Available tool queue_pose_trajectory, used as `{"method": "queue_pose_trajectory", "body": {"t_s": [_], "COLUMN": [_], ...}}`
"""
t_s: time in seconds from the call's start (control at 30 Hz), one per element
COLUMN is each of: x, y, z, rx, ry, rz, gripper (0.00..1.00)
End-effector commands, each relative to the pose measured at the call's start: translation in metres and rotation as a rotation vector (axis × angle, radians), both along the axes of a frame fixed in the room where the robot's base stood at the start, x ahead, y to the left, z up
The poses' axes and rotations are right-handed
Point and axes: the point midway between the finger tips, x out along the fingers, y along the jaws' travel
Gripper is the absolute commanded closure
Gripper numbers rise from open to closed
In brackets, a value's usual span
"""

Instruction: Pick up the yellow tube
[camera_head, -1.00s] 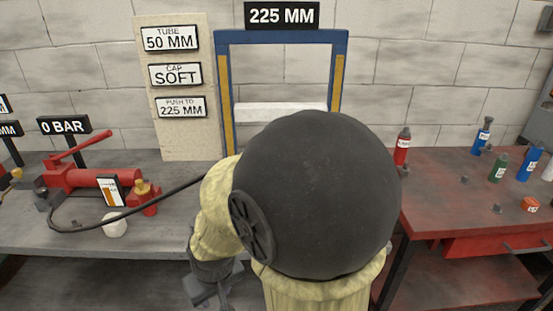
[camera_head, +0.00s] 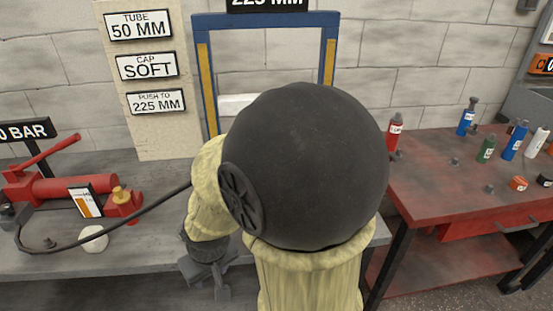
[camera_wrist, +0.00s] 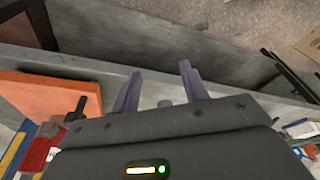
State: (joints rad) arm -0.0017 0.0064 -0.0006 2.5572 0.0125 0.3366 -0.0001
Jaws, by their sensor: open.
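I cannot make out a yellow tube in either view; my own arm hides the middle of the bench in the head view. My gripper (camera_wrist: 160,88) shows in the wrist view with its two purple-grey fingers apart and nothing held between them. It is over a grey edge, with brown floor beyond. In the head view the grey gripper end (camera_head: 212,280) hangs low, in front of the grey bench (camera_head: 150,238).
A blue frame (camera_head: 205,75) with yellow strips stands behind my arm. A red pump (camera_head: 75,188) with a black hose is on the left. The red bench (camera_head: 440,185) on the right holds several bottles. An orange block (camera_wrist: 45,100) lies left in the wrist view.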

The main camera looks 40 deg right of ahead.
Motion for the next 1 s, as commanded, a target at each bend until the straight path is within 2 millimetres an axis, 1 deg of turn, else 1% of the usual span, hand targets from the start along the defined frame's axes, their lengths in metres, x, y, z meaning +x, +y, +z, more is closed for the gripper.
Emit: {"method": "queue_pose_trajectory", "body": {"t_s": [0.07, 0.17, 0.27, 0.3, 0.33, 0.4, 0.47, 0.5, 0.57, 0.6, 0.7, 0.77, 0.87, 0.9, 1.0], "x": [0.011, 0.038, 0.078, 0.095, 0.109, 0.136, 0.156, 0.167, 0.181, 0.187, 0.195, 0.194, 0.182, 0.175, 0.153], "y": [0.003, 0.010, 0.013, 0.011, 0.009, 0.000, -0.012, -0.021, -0.037, -0.048, -0.075, -0.090, -0.115, -0.122, -0.136], "z": [0.006, 0.016, 0.028, 0.033, 0.036, 0.043, 0.047, 0.050, 0.055, 0.057, 0.065, 0.071, 0.083, 0.089, 0.105], "rx": [0.017, 0.056, 0.094, 0.103, 0.106, 0.100, 0.079, 0.056, 0.012, -0.026, -0.146, -0.235, -0.412, -0.490, -0.693], "ry": [-0.024, -0.085, -0.184, -0.228, -0.264, -0.347, -0.415, -0.461, -0.528, -0.572, -0.679, -0.739, -0.837, -0.873, -0.955], "rz": [-0.024, -0.092, -0.209, -0.267, -0.314, -0.426, -0.523, -0.589, -0.683, -0.744, -0.885, -0.963, -1.077, -1.115, -1.187], "gripper": [0.55, 0.55, 0.55, 0.55, 0.55, 0.55, 0.55, 0.55, 0.55, 0.55, 0.55, 0.55, 0.55, 0.55, 0.55]}}
